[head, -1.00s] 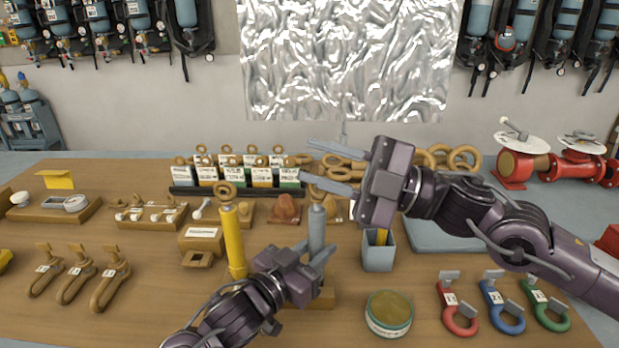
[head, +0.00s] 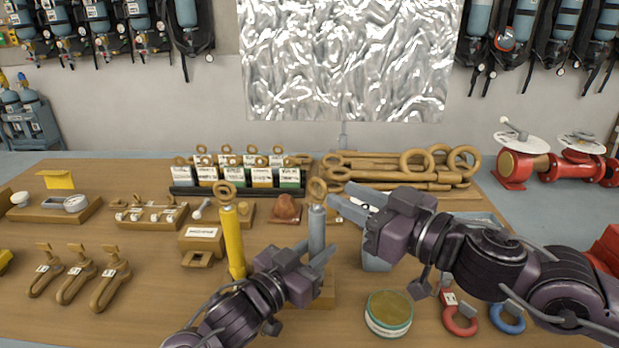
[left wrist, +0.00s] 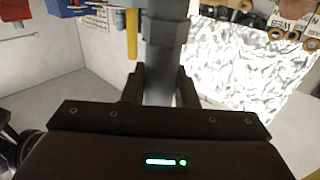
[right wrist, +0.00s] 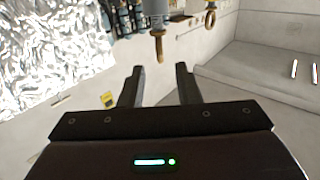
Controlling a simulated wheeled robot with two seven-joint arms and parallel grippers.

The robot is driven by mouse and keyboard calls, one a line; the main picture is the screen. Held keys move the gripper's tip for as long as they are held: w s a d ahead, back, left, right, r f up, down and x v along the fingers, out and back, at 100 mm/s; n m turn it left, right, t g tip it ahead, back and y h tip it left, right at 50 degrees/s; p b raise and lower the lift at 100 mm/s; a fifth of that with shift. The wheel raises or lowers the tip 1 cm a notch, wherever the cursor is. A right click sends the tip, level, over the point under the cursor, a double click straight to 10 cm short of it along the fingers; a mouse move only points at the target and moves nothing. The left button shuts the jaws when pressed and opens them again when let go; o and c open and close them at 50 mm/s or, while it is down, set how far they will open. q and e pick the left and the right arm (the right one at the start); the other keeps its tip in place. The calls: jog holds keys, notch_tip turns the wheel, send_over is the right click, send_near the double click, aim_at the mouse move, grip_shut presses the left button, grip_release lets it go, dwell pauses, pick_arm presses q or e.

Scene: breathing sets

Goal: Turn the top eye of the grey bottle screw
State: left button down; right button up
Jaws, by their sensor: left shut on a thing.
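The grey bottle screw (head: 317,232) stands upright, its brown top eye (head: 317,187) above the grey body. My left gripper (head: 317,262) is shut on the grey body, low down; the left wrist view shows the body (left wrist: 160,85) between the fingers. My right gripper (head: 342,196) is just right of the top eye in the head view, fingers pointing left towards it. In the right wrist view the fingers (right wrist: 158,72) are apart and empty, and the eye (right wrist: 158,45), seen edge-on, lies beyond the tips, in line with the gap.
A yellow bottle screw (head: 233,240) stands close left of the grey one. A round tin (head: 388,312) and red (head: 458,318) and blue (head: 507,318) shackles lie in front. Labelled boxes (head: 235,176) stand behind.

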aim_at(309, 178)
jog(key=x, duration=0.8)
jog(key=shift+w+a, duration=0.25)
jog(key=shift+w, duration=0.05)
jog(key=shift+c, duration=0.3)
grip_shut()
